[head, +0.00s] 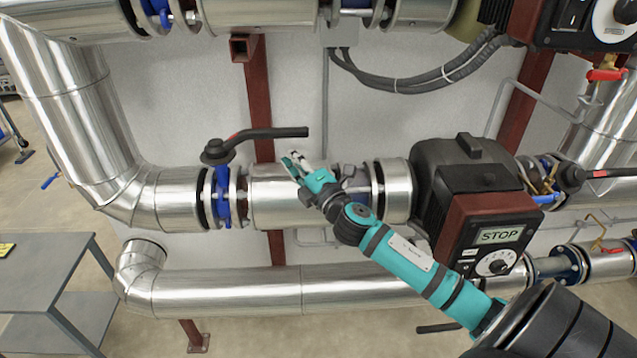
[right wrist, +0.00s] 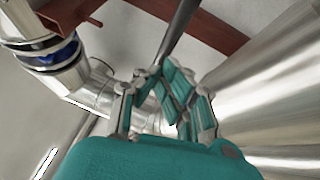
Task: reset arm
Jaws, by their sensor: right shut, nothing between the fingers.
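My right arm, teal and black, comes in from the lower right of the head view. My right gripper (head: 292,159) is in front of the middle silver pipe (head: 268,205), near the pipe's upper edge. Its fingers are together with nothing between them. In the right wrist view the gripper (right wrist: 172,92) shows its teal finger pads close together, with a silver pipe (right wrist: 275,85) along the right side. I cannot tell whether the gripper touches the pipe. My left gripper is not in view.
A black valve lever (head: 270,133) sticks out above and left of the right gripper. A black pump with a STOP display (head: 500,235) stands to the right. A lower pipe (head: 230,291) runs below. A grey table (head: 40,260) stands at the left. Cables (head: 420,82) hang above.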

